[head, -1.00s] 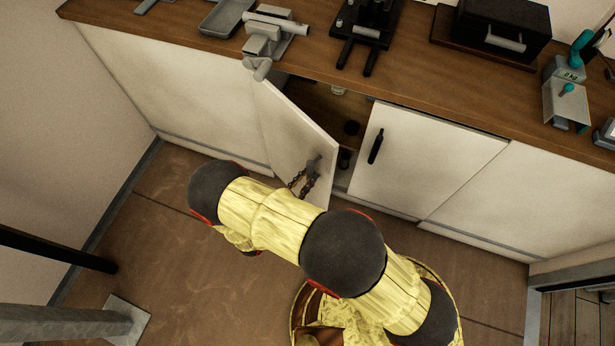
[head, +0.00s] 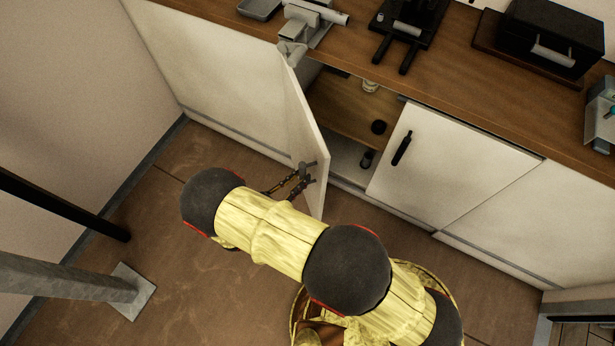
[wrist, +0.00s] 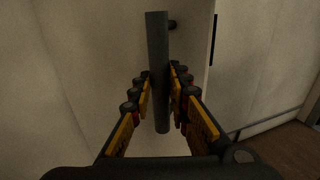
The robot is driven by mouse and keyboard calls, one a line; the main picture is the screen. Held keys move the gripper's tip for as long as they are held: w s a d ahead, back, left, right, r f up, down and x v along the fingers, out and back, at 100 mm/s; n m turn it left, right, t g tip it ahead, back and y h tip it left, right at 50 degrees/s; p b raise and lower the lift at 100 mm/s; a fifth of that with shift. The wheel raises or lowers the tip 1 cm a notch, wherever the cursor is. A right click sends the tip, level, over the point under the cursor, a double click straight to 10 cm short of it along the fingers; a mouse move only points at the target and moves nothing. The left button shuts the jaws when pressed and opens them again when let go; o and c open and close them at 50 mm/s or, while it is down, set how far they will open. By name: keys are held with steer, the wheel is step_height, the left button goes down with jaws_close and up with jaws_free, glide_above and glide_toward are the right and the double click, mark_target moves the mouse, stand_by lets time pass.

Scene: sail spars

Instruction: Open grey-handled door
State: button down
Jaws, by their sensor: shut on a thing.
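The grey-handled door (head: 299,128) is a white cabinet door that stands well open, swung out from the cabinet front on its left side. Its grey bar handle (wrist: 158,60) runs upright in the wrist view. My gripper (wrist: 160,99) has its fingers on both sides of the bar and is shut on it. Behind the door the open cabinet shows a wooden shelf (head: 346,108) with a few small dark and pale items.
A neighbouring white door with a black handle (head: 401,148) is closed to the right. The wooden worktop (head: 450,62) above carries a vise (head: 309,22), a black stand and a black box (head: 553,36). A grey post with a foot plate (head: 132,290) stands at lower left. Brown floor lies clear between.

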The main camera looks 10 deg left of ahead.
steer(key=shift+a, duration=0.15)
steer(key=shift+a+f, duration=0.1)
steer(key=s+a+b, duration=0.1)
steer(key=a+b, duration=0.2)
steer(key=a, duration=0.5)
steer(key=shift+s+a, duration=0.25)
steer(key=shift+s, duration=0.15)
steer(key=shift+f, duration=0.1)
steer(key=a+b, duration=0.3)
steer(key=a, duration=0.6)
steer(key=shift+w, duration=0.2)
stand_by(0.3)
